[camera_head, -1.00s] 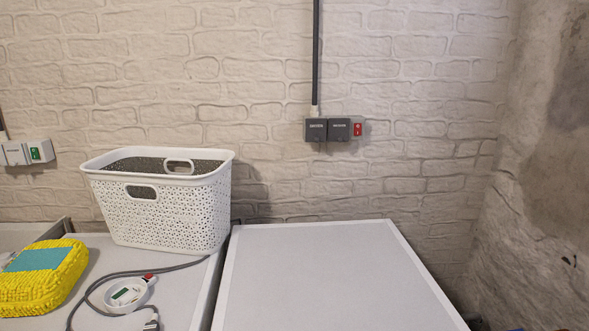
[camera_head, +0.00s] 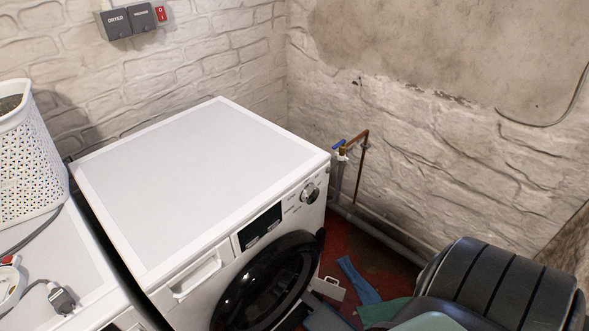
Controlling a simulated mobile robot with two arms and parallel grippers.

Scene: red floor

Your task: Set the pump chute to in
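A white front-loading washing machine (camera_head: 185,180) stands in the middle, with a dark round door (camera_head: 265,285) on its front. A small whitish flap-like part (camera_head: 328,288) shows low by the machine's front right corner. It may be the pump chute or its cover, but I cannot tell which, nor its setting. The lower front of the machine is partly hidden. Neither of my grippers is in view.
A white basket (camera_head: 28,165) and a plug (camera_head: 62,298) on a cable sit on the left appliance. A blue-handled tap (camera_head: 340,146) and pipes line the right wall. Cloths (camera_head: 358,280) lie on the red floor (camera_head: 380,268), beside a black ribbed object (camera_head: 505,285).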

